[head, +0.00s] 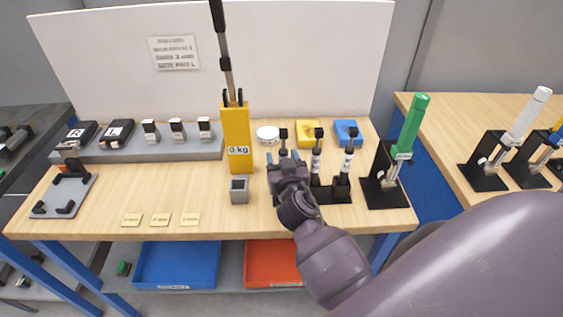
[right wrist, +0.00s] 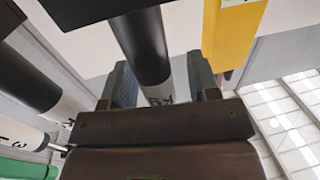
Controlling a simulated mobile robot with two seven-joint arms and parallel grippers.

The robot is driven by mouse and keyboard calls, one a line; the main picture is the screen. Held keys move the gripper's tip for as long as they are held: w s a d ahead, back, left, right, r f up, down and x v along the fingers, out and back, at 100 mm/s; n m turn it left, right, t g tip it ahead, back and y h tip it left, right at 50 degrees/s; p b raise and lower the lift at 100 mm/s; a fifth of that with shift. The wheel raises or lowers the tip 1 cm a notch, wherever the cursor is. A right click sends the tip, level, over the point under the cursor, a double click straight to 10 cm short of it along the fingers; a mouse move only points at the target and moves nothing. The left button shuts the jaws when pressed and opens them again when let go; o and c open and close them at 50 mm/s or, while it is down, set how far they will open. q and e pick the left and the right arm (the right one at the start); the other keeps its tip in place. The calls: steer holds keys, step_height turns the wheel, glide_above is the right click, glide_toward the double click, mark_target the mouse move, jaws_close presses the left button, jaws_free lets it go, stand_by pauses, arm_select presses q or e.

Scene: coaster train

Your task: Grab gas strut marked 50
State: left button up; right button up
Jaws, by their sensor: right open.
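Three upright gas struts with black tops and white labelled bodies stand in a black holder (head: 335,196) on the wooden table: a left strut (head: 283,134), a middle strut (head: 316,158) and a right strut (head: 347,161). Their markings are too small to read. My right gripper (head: 286,160) is at the left strut, hiding its lower part. In the right wrist view the open jaws (right wrist: 162,82) have a strut (right wrist: 143,45) between them; its label is partly hidden and I cannot read a 50. Contact is unclear. My left gripper is not in view.
A yellow 0 kg gauge (head: 237,135) with a tall rod stands left of the gripper, with a grey block (head: 239,191) before it. A green-handled clamp (head: 408,125) stands right of the struts. The table's front left has small plaques (head: 160,219).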

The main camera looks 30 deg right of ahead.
steer(key=shift+w, duration=0.2)
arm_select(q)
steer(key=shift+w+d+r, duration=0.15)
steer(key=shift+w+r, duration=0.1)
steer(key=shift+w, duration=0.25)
arm_select(e)
steer(key=shift+c, duration=0.4)
jaws_close()
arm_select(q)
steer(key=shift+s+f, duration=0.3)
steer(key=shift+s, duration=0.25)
arm_select(e)
steer(key=shift+r, duration=0.1)
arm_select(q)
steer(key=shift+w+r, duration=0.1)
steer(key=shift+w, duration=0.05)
arm_select(e)
steer(key=shift+r, duration=0.1)
